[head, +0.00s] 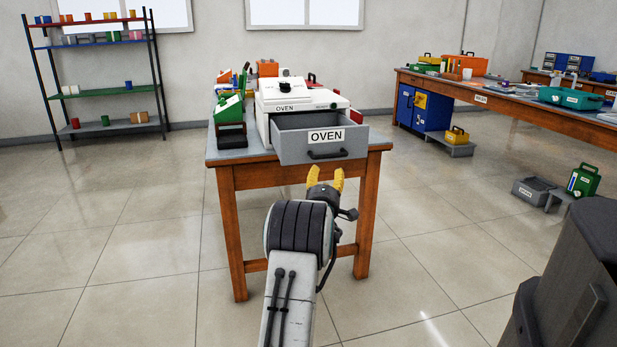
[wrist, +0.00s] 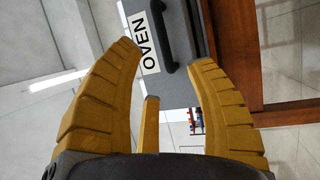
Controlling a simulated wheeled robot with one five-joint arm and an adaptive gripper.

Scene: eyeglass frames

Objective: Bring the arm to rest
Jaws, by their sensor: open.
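My gripper (head: 325,178) has yellow fingers and is open, with nothing between them. It is in front of the wooden table, just below the grey oven drawer (head: 293,140). The drawer is pulled out from the white oven (head: 300,100). The fingers look apart from the handle (head: 327,155). The inside of the drawer is only partly visible.
The wooden table (head: 225,178) carries the oven and a green device (head: 229,108). A long workbench (head: 540,112) stands at the right, and a shelf rack (head: 100,90) at the left. Grey and green items (head: 583,180) are at the right. The floor at the left is clear.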

